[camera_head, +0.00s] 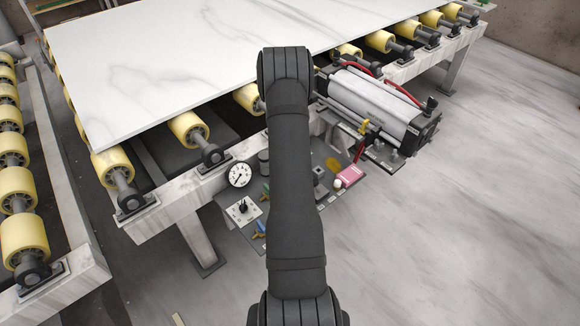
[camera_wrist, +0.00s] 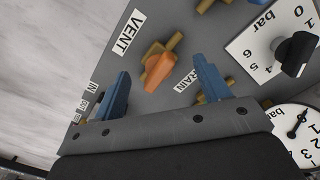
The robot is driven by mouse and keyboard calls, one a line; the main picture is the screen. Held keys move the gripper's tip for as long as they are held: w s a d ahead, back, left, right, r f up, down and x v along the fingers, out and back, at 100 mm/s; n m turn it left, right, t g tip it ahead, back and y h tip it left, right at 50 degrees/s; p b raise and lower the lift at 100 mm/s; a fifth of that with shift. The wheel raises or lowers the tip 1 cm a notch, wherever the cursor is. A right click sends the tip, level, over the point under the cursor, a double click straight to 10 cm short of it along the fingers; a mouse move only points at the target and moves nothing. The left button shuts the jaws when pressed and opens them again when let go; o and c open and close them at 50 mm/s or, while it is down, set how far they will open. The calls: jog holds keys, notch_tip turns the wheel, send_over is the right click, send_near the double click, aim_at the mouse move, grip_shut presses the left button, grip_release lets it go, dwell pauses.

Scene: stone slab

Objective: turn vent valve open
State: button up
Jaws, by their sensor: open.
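The vent valve (camera_wrist: 158,68) shows in the wrist view as an orange lever on a brass body, beside a white VENT label (camera_wrist: 128,32) on the grey panel. My gripper (camera_wrist: 160,66) is open, with one blue finger to the left of the orange lever and one to the right. The lever lies slantwise between them, and I see no contact. Brass fittings are partly hidden behind both fingers. In the head view my dark arm covers the gripper and part of the panel.
A regulator knob with a bar scale (camera_wrist: 293,52) and a pressure gauge (camera_wrist: 298,130) are at the right in the wrist view. In the head view, a stone slab (camera_head: 180,50) lies on yellow rollers.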

jog(key=w+a+r+n+g+h, duration=0.1)
jog(key=w+a+r+n+h, duration=0.2)
jog(key=r, duration=0.5)
jog(key=w+a+r+n+g, duration=0.2)
jog(key=r+n, duration=0.4)
jog(key=r, duration=0.2)
jog(key=x, duration=1.7)
jog(key=shift+w+d+f, duration=0.15)
jog(key=shift+w+f, duration=0.1)
jog(key=shift+f, duration=0.05)
jog(key=shift+c, duration=0.4)
jog(key=c, duration=0.9)
jog(key=shift+m, duration=0.8)
jog(key=o, duration=1)
jog(key=shift+r, duration=0.1)
